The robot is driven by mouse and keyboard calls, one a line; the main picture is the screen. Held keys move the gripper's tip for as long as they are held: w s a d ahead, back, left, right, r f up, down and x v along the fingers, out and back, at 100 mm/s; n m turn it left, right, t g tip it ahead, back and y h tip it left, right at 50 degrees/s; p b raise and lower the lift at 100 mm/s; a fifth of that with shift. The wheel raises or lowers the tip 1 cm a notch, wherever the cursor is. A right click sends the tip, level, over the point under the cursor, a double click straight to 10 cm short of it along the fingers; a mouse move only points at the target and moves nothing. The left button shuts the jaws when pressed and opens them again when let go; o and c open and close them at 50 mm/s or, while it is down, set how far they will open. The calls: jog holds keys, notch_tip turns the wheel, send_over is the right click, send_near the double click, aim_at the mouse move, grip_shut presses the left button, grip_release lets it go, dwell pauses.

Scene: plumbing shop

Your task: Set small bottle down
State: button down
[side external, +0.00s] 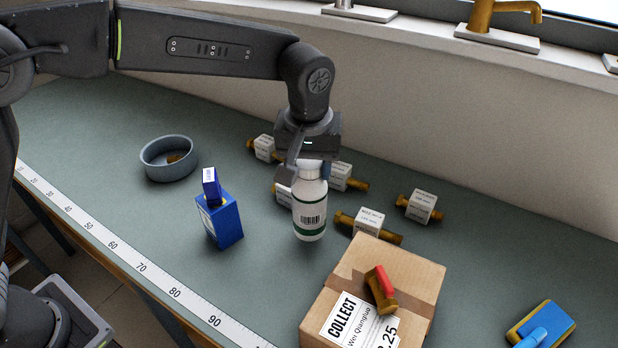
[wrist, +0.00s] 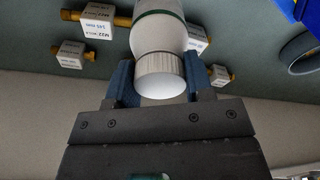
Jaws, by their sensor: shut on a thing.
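The small bottle (side external: 310,214) is white with green bands and a barcode label. It is upright below my gripper (side external: 308,165), which is shut on it at the white cap. In the wrist view, the bottle's ribbed cap (wrist: 160,74) sits between the two blue fingers of my gripper (wrist: 160,82). The bottle's base appears at or just above the green bench top (side external: 265,260); I cannot tell whether it touches.
A blue box (side external: 220,222) stands left of the bottle, with a grey bowl (side external: 168,158) behind it. Several tagged brass fittings (side external: 422,207) lie behind and right. A cardboard box (side external: 405,265) with a red-handled valve (side external: 381,290) is in front. A blue item (side external: 540,325) lies at right.

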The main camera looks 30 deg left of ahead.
aim_at(309, 181)
jog(key=shift+f, duration=1.75)
jog(key=c, duration=0.5)
grip_release()
jog(key=r, duration=0.4)
jog(key=s+r, duration=0.1)
jog(key=r, duration=0.7)
jog(key=shift+s+d+r, duration=0.1)
jog(key=shift+s+d, duration=0.05)
jog(key=shift+d, duration=0.15)
